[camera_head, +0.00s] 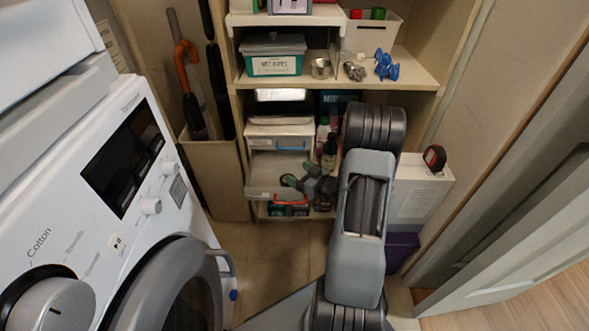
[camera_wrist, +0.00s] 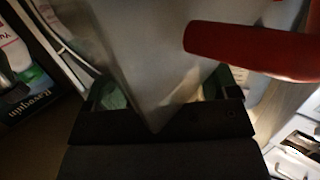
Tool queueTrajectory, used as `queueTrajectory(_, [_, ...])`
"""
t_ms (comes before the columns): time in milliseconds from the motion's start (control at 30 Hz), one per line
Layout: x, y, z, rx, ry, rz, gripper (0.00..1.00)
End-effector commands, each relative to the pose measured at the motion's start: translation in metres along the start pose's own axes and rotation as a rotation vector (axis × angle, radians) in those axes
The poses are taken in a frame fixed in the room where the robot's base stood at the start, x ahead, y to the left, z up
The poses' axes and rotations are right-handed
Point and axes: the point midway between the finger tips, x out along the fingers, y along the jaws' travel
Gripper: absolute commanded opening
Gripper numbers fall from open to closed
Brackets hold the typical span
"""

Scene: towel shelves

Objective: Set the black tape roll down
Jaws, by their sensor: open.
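A pale grey panel (camera_wrist: 150,50) fills much of the space between and beyond the fingers. The red handle (camera_wrist: 250,50) crosses the upper right, close to the camera. I cannot make out the black tape roll for certain in either view. A round black and red object (camera_head: 434,157) sits on the white box at the right; I cannot tell what it is.
Bottles (camera_head: 329,150) stand by my arm. The washing machine (camera_head: 130,190) is at left, an open door (camera_head: 520,215) at right. Some floor is clear below.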

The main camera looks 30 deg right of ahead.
Motion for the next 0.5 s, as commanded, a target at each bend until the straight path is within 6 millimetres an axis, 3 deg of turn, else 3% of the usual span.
queueTrajectory(100, [-0.02,0.001,-0.004,0.0,0.002,0.003,0.8])
queueTrajectory(300, [-0.04,0.001,-0.004,-0.004,0.002,0.003,0.8])
queueTrajectory(500, [-0.034,0.005,-0.014,-0.065,-0.095,0.055,0.8])
